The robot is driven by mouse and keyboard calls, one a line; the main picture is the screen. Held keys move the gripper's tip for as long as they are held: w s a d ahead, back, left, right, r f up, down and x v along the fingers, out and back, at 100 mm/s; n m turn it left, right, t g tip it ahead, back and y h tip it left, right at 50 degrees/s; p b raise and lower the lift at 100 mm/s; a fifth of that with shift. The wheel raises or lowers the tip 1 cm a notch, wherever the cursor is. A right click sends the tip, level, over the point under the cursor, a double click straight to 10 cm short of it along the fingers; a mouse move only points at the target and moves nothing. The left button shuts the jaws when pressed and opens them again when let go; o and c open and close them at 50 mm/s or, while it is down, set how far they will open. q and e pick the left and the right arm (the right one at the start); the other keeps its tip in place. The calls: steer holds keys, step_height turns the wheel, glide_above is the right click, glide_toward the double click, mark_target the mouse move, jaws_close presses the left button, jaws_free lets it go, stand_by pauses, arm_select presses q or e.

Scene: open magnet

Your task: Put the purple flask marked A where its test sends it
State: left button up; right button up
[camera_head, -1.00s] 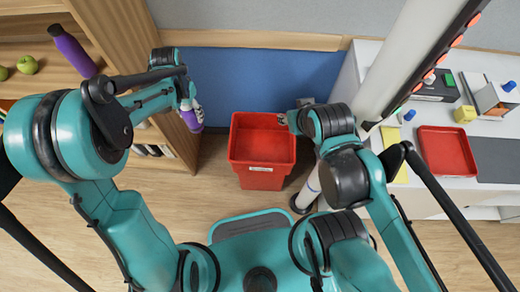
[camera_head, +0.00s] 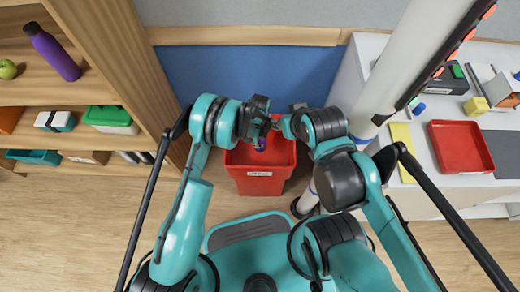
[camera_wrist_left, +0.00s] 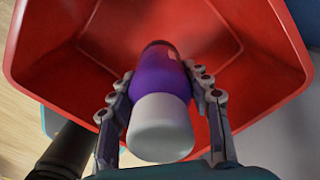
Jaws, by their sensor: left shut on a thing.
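A purple flask with a white end (camera_wrist_left: 162,100) is held between the fingers of my left gripper (camera_wrist_left: 165,92), seen in the left wrist view. No letter shows on its visible side. In the head view a small part of the flask (camera_head: 261,144) shows below my left gripper (camera_head: 266,126), over the mouth of the red bin (camera_head: 258,178). The bin's walls surround the flask in the wrist view (camera_wrist_left: 262,60); how deep it is cannot be told. My right gripper (camera_head: 284,126) is close beside the left one, its fingers too small to read.
A wooden shelf (camera_head: 110,75) at left holds another purple bottle (camera_head: 52,52), a green apple (camera_head: 8,69) and boxes. A white counter (camera_head: 430,195) at right carries a red tray (camera_head: 460,147) and a yellow block (camera_head: 476,106). Floor in front of the shelf is clear.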

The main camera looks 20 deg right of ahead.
mark_target(260, 146)
arm_select(q)
step_height(260, 146, down, 8)
steer(key=b, duration=0.2)
steer(key=shift+r+b, duration=0.25)
steer(key=shift+b, duration=0.1)
steer(key=shift+r, duration=0.1)
steer(key=o, duration=1.5)
